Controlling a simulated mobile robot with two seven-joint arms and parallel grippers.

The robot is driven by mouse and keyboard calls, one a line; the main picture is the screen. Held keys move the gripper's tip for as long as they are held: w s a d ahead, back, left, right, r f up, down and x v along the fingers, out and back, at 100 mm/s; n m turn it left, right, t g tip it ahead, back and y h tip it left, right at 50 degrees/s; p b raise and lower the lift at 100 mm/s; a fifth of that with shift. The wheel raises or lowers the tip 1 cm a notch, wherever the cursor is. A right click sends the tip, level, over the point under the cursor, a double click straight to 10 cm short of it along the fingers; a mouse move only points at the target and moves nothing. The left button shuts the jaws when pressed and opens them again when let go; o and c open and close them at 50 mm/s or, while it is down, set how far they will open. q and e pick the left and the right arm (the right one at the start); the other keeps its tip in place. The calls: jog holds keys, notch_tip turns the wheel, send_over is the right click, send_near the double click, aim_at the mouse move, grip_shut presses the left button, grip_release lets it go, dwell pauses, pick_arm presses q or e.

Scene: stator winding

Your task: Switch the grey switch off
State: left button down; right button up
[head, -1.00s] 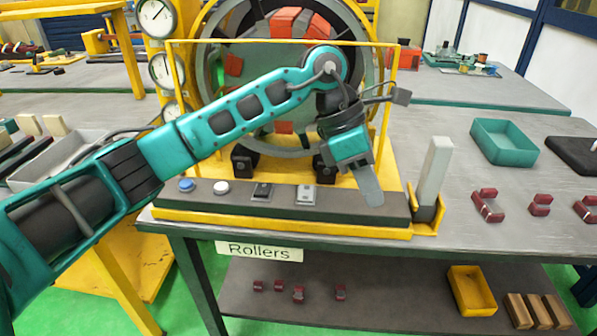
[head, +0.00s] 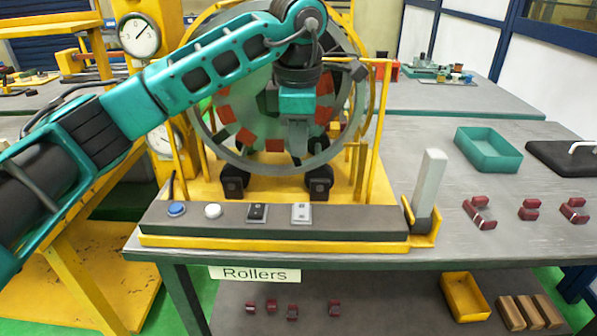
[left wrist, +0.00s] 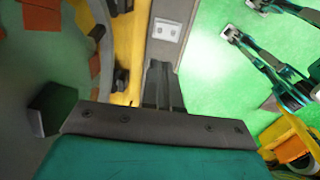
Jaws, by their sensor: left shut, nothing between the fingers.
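The grey switch (head: 301,213) is on the dark control panel (head: 360,219), right of the black switch (head: 257,213). It also shows in the left wrist view (left wrist: 168,30), just past the fingertips. My left gripper (head: 297,157) points down, shut and empty, above the panel and in line with the grey switch in the head view. In the left wrist view its fingers (left wrist: 160,72) lie together and point toward the switch, apart from it as far as I can see. The exact height gap is hard to tell. My right gripper is in neither view.
A blue button (head: 177,209) and a white button (head: 213,211) are farther left on the panel. A large ring (head: 205,140) on black rollers stands behind the gripper. A grey upright block (head: 430,180) in a yellow holder is at the panel's right end.

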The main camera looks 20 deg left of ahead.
aim_at(299, 207)
pick_arm(q)
jog(key=f, duration=0.4)
jog(key=w+f, duration=0.1)
jog(key=f, duration=0.8)
jog(key=shift+w+a+f, duration=0.15)
jog(key=shift+w+a, duration=0.1)
jog(key=shift+w, duration=0.15)
jog(key=shift+w+f+b, duration=0.1)
jog(key=shift+f+b, duration=0.2)
jog(key=shift+f, duration=0.15)
jog(key=shift+r, duration=0.2)
jog(key=shift+f, duration=0.1)
